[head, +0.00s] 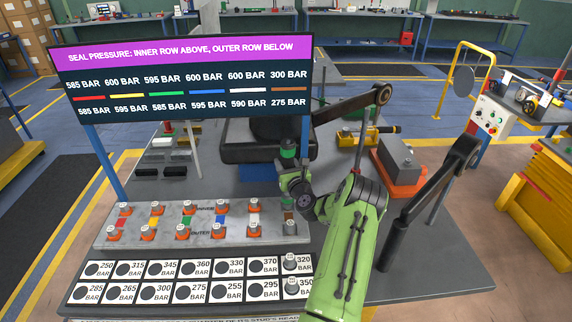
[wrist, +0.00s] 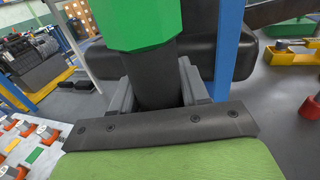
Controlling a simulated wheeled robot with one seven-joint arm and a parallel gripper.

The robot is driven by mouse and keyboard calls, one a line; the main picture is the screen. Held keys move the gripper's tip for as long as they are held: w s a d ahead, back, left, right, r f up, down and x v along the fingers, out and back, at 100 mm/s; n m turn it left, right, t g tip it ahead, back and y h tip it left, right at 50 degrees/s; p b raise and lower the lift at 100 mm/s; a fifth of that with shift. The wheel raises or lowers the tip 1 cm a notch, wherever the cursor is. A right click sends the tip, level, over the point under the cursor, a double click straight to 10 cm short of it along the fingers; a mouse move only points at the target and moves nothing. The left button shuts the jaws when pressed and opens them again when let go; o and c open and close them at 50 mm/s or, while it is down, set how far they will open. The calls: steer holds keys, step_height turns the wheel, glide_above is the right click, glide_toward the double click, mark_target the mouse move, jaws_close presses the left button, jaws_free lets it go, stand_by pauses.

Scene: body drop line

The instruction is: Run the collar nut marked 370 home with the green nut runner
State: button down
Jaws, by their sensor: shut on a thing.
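My gripper (head: 290,172) is shut on the green nut runner (head: 288,149), over the right end of the stud block. In the wrist view the runner's green hexagonal head (wrist: 140,22) rises above the jaws, and its black shaft (wrist: 155,85) sits between them. The runner's lower end is hidden. The grey stud block (head: 102,238) carries an inner and an outer row of collar nuts on orange seats. The nut rack's 370 BAR place (head: 264,264) shows an empty black circle. Markings on the seated nuts are too small to read, so I cannot tell which is 370.
Nuts stand at the rack's 320 place (head: 291,261) and 350 place (head: 291,284). A pressure board (head: 185,75) on blue posts stands behind the block. A black post (head: 394,240), an orange-based grey block (head: 398,165) and a yellow fixture (head: 350,138) are to the right.

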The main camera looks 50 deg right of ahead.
steer(key=shift+s+a+f, duration=0.1)
steer(key=shift+f, duration=0.4)
stand_by(1.2)
steer(key=shift+r, duration=0.1)
stand_by(0.6)
steer(key=shift+r+p, duration=2.3)
steer(key=shift+r, duration=0.6)
steer(key=shift+f, duration=0.1)
